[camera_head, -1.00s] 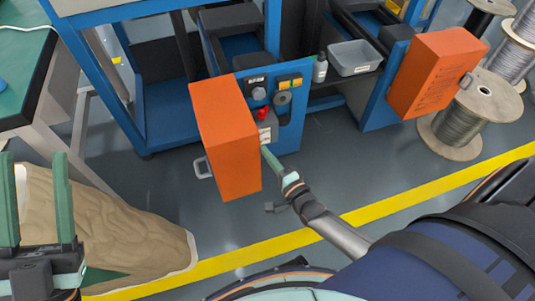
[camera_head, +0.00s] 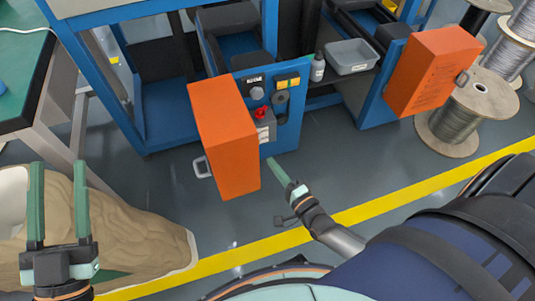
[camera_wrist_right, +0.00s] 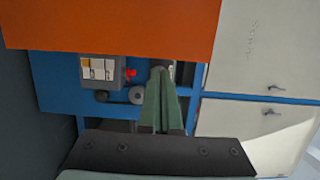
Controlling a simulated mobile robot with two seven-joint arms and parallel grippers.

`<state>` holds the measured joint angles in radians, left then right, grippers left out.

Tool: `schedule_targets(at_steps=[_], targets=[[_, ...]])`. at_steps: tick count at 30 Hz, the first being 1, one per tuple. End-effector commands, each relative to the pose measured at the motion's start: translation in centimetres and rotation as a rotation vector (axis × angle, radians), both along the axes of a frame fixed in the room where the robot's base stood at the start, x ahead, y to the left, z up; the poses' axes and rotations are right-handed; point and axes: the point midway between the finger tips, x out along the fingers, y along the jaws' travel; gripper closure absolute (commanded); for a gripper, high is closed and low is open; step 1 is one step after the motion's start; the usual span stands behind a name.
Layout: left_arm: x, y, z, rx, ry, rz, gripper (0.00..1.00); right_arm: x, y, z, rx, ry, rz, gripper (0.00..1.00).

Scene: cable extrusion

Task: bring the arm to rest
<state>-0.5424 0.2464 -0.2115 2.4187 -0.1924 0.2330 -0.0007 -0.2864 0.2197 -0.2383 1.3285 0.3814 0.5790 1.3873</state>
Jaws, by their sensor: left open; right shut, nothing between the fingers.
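My right gripper (camera_head: 272,164) is shut and empty, in front of the blue machine's control panel and to the right of the near orange box. In the right wrist view its green fingers (camera_wrist_right: 161,90) are together, pointing at the blue panel below an orange face. My left gripper (camera_head: 58,190) is open and empty at the lower left, its two green fingers upright over a brown sack (camera_head: 145,235). The right forearm comes in from the lower right over the yellow floor line.
An orange box (camera_head: 228,135) stands out from the blue machine (camera_head: 290,130) near my right gripper. A red knob (camera_head: 261,113) sits on the panel. A second orange box (camera_head: 430,72), a grey bin (camera_head: 351,57) and a cable spool (camera_head: 455,125) stand to the right. Grey floor between is clear.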

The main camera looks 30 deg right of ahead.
Motion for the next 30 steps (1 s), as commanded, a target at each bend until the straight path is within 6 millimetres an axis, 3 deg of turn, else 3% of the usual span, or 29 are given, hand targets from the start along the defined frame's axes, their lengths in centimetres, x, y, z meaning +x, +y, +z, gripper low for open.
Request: schedule_targets(at_steps=[6,17,20,23,30], targets=[[1.0,0.2,-2.1,-0.002,0.102,0.017,0.5,-2.4,-0.4,0.1,0.0,0.0,-0.003,1.0],[1.1,0.2,-2.5,-0.002,0.115,0.019,0.5,-2.6,-0.1,0.7,-0.029,-0.014,0.006,1.0],[1.1,0.2,-2.4,-0.001,0.114,0.019,0.5,-2.1,1.2,3.0,-0.138,-0.06,0.039,1.0],[1.1,0.2,-2.4,-0.001,0.114,0.019,0.5,-1.7,3.3,7.0,-0.344,-0.146,0.082,1.0],[1.1,0.2,-2.4,-0.001,0.113,0.019,0.5,-2.2,7.6,18.9,-0.968,-0.416,0.083,1.0]])
